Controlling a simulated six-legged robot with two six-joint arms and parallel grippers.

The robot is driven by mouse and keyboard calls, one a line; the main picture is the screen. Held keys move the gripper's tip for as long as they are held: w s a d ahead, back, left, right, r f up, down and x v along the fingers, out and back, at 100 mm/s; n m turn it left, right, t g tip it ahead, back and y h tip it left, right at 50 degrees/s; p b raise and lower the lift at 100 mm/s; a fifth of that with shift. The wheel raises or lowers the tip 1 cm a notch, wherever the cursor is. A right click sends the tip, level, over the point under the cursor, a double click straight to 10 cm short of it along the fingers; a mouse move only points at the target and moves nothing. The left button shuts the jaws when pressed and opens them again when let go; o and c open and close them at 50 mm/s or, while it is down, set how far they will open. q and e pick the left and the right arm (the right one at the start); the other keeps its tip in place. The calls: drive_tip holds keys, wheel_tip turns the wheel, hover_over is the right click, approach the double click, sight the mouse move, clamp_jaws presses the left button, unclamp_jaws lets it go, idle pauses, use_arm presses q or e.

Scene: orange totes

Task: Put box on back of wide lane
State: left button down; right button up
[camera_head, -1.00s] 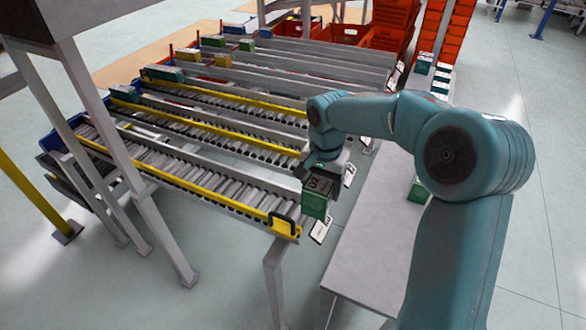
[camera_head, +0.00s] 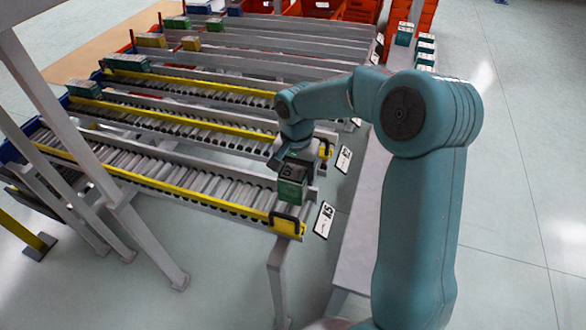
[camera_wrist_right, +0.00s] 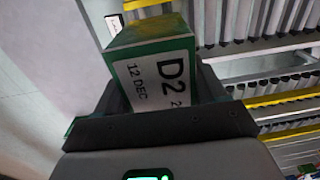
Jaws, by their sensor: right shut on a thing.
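My right gripper (camera_head: 291,162) is shut on a green box (camera_head: 291,190) with a white label. In the right wrist view the box (camera_wrist_right: 158,65) sits between the dark fingers and its label reads "D2" and "12 DEC". In the head view the box overlaps the near end of the closest wide roller lane (camera_head: 175,173), just behind the yellow end rail. I cannot tell whether it touches the rollers. This lane looks bare along its visible rollers. My left gripper is not in view.
A yellow rail (camera_head: 140,180) with a black handle (camera_head: 286,222) edges the near lane. Neighbouring lanes hold boxes at their far ends, such as a green box (camera_head: 84,89). A grey bench (camera_head: 362,200) runs to the right, with several green boxes (camera_head: 425,48) farther back.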

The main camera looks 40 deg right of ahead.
drive_tip(key=shift+s+d+f, duration=0.15)
drive_tip(key=shift+s+f, duration=0.15)
drive_tip(key=shift+s, duration=0.1)
wheel_tip(320, 180, down, 5)
drive_tip(key=b, duration=0.4)
drive_tip(key=shift+f, duration=0.2)
drive_tip(key=shift+s+f+b, duration=0.1)
drive_tip(key=shift+f+b, duration=0.3)
drive_tip(key=shift+b, duration=0.05)
drive_tip(key=shift+d+f, duration=0.1)
drive_tip(key=shift+f, duration=0.15)
drive_tip(key=shift+w+f, duration=0.15)
drive_tip(key=shift+w, duration=0.2)
drive_tip(key=shift+s, duration=0.25)
drive_tip(key=shift+w+b, duration=0.2)
drive_tip(key=shift+b, duration=0.15)
drive_tip(key=o, duration=1.2)
drive_tip(key=shift+s, duration=0.15)
